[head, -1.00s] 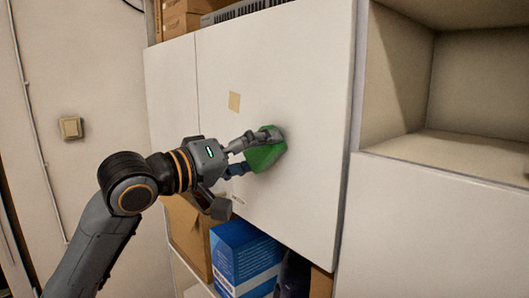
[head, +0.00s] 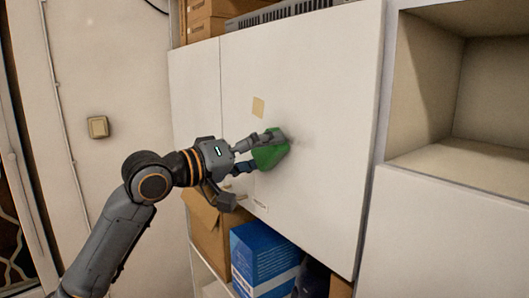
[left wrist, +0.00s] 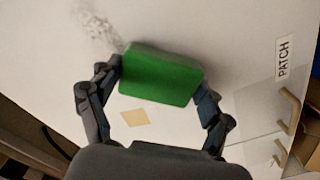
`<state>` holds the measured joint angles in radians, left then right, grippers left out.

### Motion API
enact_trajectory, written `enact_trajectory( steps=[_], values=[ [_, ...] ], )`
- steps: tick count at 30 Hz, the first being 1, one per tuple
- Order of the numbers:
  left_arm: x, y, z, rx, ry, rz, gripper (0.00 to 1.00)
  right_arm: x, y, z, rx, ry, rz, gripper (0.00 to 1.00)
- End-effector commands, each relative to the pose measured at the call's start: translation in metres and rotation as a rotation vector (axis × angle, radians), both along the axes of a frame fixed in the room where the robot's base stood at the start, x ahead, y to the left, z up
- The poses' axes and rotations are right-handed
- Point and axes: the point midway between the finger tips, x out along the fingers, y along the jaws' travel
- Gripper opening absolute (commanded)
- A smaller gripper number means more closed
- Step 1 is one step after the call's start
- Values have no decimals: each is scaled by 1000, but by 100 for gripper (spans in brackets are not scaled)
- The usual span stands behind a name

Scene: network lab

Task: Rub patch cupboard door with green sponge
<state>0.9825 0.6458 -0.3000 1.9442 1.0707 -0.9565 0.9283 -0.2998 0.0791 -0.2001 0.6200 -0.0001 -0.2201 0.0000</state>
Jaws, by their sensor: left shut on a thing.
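The green sponge (head: 269,152) is held between the fingers of my left gripper (head: 262,151), against or very close to the white cupboard door (head: 325,95). In the left wrist view the green sponge (left wrist: 160,74) sits between both fingers of the left gripper (left wrist: 160,88). A label reading PATCH (left wrist: 284,59) is on the white door (left wrist: 225,30) there. A grey smudge (left wrist: 97,28) shows on the door beside the sponge; in the head view a faint dark mark (head: 290,136) shows at the sponge's upper right. My right gripper is not in view.
A tan paper square (head: 258,107) is on the door above my gripper. Below the door are a blue box (head: 262,262) and cardboard boxes (head: 207,235). An open empty shelf compartment (head: 480,110) is at right. A light switch (head: 98,127) is on the left wall.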

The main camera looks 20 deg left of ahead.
Motion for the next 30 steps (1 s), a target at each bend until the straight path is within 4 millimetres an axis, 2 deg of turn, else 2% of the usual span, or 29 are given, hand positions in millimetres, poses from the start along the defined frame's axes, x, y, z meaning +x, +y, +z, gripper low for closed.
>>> enact_trajectory(
  steps=[3, 8, 13, 24, 30],
  values=[
    [0, 0, 14, -1, -2, -1, 54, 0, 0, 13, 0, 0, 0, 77],
    [-1, 0, 26, -1, -2, -1, 54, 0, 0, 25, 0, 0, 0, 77],
    [-3, -4, 26, -1, -1, -3, 54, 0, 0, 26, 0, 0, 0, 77],
    [-22, -28, 26, 0, -1, -4, 54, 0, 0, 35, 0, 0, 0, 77],
    [-26, -33, 25, -1, -1, -3, 54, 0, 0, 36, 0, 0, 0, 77]
  ],
)
